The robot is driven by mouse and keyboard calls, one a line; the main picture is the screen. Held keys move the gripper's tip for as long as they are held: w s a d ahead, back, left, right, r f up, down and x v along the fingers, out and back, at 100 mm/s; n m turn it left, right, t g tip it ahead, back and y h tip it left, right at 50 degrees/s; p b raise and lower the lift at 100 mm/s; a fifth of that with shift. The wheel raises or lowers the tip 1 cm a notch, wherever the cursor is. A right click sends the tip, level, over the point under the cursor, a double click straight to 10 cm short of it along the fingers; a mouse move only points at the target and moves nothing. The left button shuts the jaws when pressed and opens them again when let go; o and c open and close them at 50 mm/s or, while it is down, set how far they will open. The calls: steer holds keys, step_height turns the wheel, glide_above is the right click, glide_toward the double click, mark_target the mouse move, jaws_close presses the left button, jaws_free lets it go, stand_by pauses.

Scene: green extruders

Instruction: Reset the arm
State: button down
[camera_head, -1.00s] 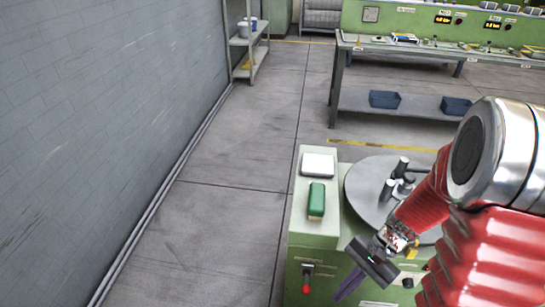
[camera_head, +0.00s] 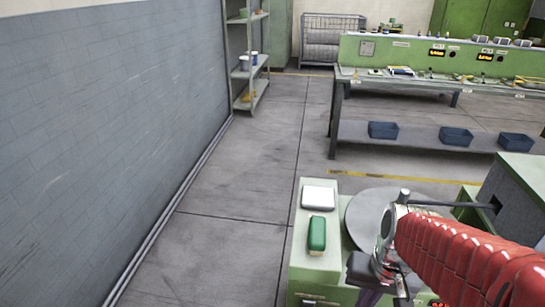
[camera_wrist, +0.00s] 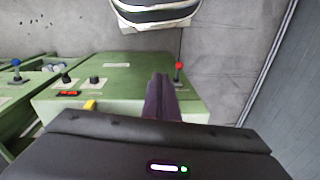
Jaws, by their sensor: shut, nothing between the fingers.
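My arm reaches in from the right of the head view, its red sleeve bent over the green machine. The fingers point over the green machine top (camera_wrist: 115,66), beside a red-knobbed lever (camera_wrist: 178,68). I cannot tell the exact height above it.
A green box (camera_head: 317,234) and a white box (camera_head: 318,196) lie on the machine beside a round grey plate (camera_head: 365,207). A long workbench (camera_head: 400,139) stands behind, a shelf (camera_head: 247,73) at the left wall (camera_head: 90,150). The floor (camera_head: 225,240) between is clear.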

steer(key=s+a+r+n+t, duration=0.1)
steer(key=a+r+t, duration=0.1)
steer(key=r, duration=0.4)
steer(key=s+a+r+n+t, duration=0.1)
steer(key=r+n+t, duration=0.1)
steer(key=r, duration=0.3)
steer(key=shift+a+r+t+h, duration=0.4)
steer(key=shift+t, duration=0.1)
stand_by(0.9)
steer(key=shift+d, duration=0.1)
